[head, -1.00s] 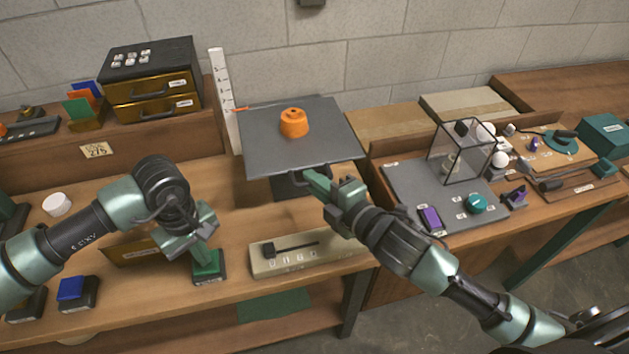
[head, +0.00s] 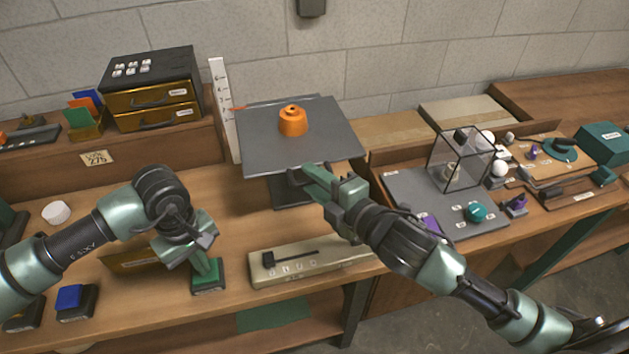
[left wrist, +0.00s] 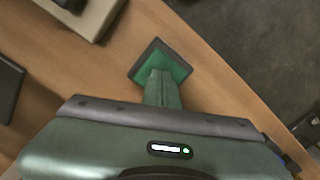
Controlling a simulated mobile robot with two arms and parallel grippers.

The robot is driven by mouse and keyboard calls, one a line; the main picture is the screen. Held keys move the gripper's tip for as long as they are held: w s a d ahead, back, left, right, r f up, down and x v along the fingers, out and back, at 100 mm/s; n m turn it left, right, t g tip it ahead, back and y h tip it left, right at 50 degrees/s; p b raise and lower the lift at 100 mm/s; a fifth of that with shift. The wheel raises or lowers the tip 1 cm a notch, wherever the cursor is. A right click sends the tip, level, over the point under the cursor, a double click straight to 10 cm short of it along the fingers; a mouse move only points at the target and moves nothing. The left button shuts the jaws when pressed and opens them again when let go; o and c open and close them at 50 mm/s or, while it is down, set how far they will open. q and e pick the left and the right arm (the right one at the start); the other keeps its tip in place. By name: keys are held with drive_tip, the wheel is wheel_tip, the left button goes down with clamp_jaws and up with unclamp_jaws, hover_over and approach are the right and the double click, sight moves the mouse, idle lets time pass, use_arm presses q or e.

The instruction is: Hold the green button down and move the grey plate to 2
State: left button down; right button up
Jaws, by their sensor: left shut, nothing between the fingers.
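The grey plate (head: 260,145) is a flat raised platform beside the white scale (head: 222,100), bearing an orange weight (head: 292,123). A red pointer (head: 238,108) at its left edge lies across the scale; the numbers are too small to read surely. My right gripper (head: 308,178) is at the dark handle on the plate's front edge and appears closed on it; its fingers partly hide the handle. My left gripper (head: 207,277) is shut and empty, with its fingertips down on the green button (head: 203,287). In the left wrist view they also meet the green button (left wrist: 178,66).
A blue button (head: 69,297) stands left of the green one. A pale slotted block (head: 300,265) with a dark lever lies right of it. A glass box (head: 460,158) and small parts stand on the right bench. A drawer cabinet (head: 150,85) is at the back left.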

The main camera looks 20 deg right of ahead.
use_arm(q)
drive_tip(key=shift+s+f, duration=0.25)
drive_tip(key=shift+f, duration=0.05)
use_arm(e)
drive_tip(key=shift+s, duration=0.1)
drive_tip(key=v, duration=0.7)
drive_tip(key=shift+s, duration=0.25)
drive_tip(key=shift+d+r, duration=0.1)
